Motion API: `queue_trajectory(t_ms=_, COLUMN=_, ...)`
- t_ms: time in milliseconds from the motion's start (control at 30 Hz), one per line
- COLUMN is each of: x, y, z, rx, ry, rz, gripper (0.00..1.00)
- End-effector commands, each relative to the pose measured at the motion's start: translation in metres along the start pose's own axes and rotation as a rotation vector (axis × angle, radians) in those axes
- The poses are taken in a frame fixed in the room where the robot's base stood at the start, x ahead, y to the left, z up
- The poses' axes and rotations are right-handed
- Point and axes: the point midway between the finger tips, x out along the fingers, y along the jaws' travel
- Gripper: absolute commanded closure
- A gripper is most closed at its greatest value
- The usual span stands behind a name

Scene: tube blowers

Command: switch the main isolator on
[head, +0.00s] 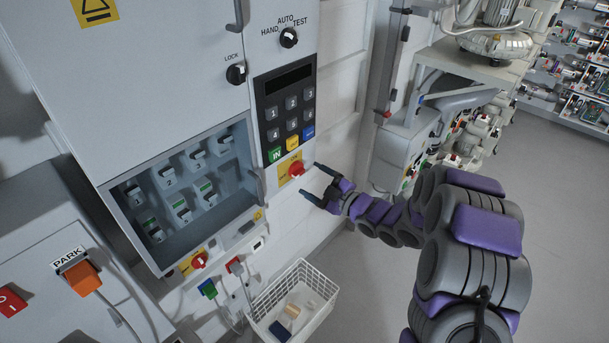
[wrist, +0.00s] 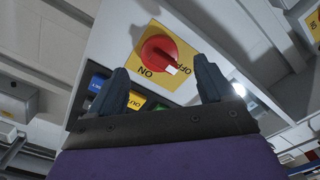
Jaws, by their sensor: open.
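A red rotary knob (head: 296,170) sits on a yellow plate below the keypad on the grey cabinet. In the wrist view, the knob (wrist: 155,50) has a white mark pointing at the word OFF, with ON printed at the other side of the plate (wrist: 187,90). My gripper (head: 309,180) is open just in front of this knob. In the wrist view, its two fingers (wrist: 162,66) stand apart, either side of the knob's lower part. I cannot tell whether they touch it. No label here names the main isolator.
A second red knob on yellow (head: 199,261) is lower on the cabinet. The keypad (head: 286,110) is just above the first knob. A handle (head: 257,187) juts out left of it. A white wire basket (head: 294,304) stands below. Floor is clear at right.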

Motion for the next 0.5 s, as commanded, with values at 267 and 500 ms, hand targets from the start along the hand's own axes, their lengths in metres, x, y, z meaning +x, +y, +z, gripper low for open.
queue_trajectory(t_ms=267, x=0.033, y=0.000, z=0.001, rx=0.003, ry=0.001, rz=0.000, gripper=0.19)
queue_trajectory(t_ms=500, x=0.041, y=0.002, z=0.001, rx=0.003, ry=0.000, rz=0.003, gripper=0.19)
